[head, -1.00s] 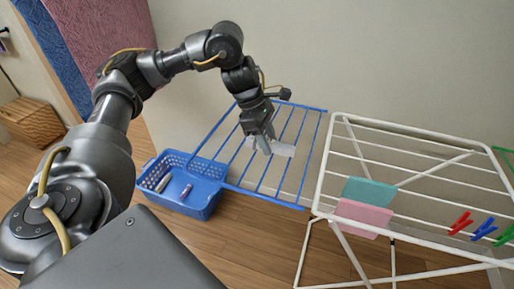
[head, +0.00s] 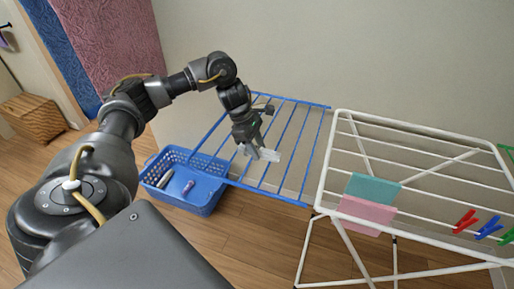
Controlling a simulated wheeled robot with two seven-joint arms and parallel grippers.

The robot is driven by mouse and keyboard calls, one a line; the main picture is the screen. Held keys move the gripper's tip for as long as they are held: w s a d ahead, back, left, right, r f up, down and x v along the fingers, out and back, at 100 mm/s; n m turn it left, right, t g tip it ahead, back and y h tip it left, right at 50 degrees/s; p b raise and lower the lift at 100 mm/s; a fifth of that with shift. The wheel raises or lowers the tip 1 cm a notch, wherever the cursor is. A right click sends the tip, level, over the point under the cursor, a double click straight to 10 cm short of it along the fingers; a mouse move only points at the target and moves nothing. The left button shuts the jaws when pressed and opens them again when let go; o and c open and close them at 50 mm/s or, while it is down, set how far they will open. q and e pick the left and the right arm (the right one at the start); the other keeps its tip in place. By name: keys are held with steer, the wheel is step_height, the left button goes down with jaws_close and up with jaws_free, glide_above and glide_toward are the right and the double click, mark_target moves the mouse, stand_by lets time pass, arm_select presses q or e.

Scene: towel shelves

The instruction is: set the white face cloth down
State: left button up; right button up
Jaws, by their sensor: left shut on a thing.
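The white face cloth (head: 268,155) is at the fingers of my left gripper (head: 252,154), at the blue wire rack (head: 297,140). It looks small and pale, and the gripper covers part of it. My left gripper points down and is shut on the cloth. Whether the cloth touches the rack bars I cannot tell. My right gripper is not in view.
A white drying rack (head: 330,170) at the right holds a teal cloth (head: 373,189), a pink cloth (head: 366,213) and several clothespins. A wicker basket (head: 32,118) stands far left.

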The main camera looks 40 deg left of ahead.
arm_select(q)
steer(key=shift+d, duration=0.1)
steer(key=shift+f, duration=0.1)
steer(key=o, duration=1)
steer(key=shift+r, duration=0.25)
steer(key=p+v, duration=0.3)
steer(key=v, duration=0.8)
steer(key=shift+s+a+r, duration=0.1)
steer(key=shift+a+r, duration=0.15)
steer(key=shift+r, duration=0.1)
